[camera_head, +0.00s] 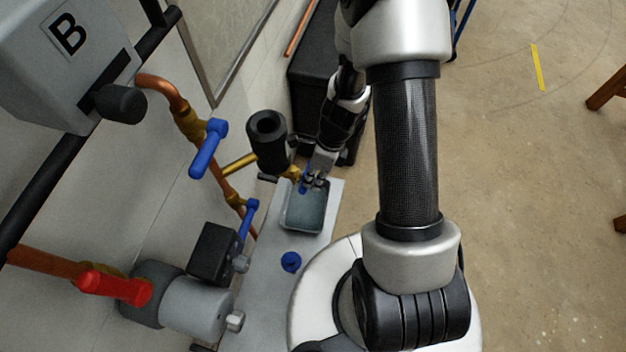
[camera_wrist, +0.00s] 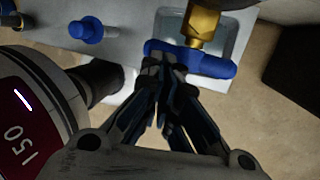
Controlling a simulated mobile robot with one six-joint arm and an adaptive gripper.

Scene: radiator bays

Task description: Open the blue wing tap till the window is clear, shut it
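The blue wing tap (camera_wrist: 218,64) sits under a brass body (camera_wrist: 203,22) in the wrist view, its wing lying roughly across the picture. In the head view a small blue part of it (camera_head: 303,187) shows beside my gripper (camera_head: 317,178), above the tray. In the wrist view my gripper (camera_wrist: 165,62) has its fingertips together, overlapping the left end of the wing. I cannot tell whether they touch it. No gap or held thing shows between the tips. I cannot make out a window in either view.
A grey tray (camera_head: 289,218) stands below the tap on a pale ledge (camera_head: 262,290). A blue knob (camera_head: 291,262) is on the ledge. A dark-faced gauge (camera_wrist: 28,115) is close on the left. Blue levers (camera_head: 207,150) and a red lever (camera_head: 105,285) line the wall pipes. Floor at right is open.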

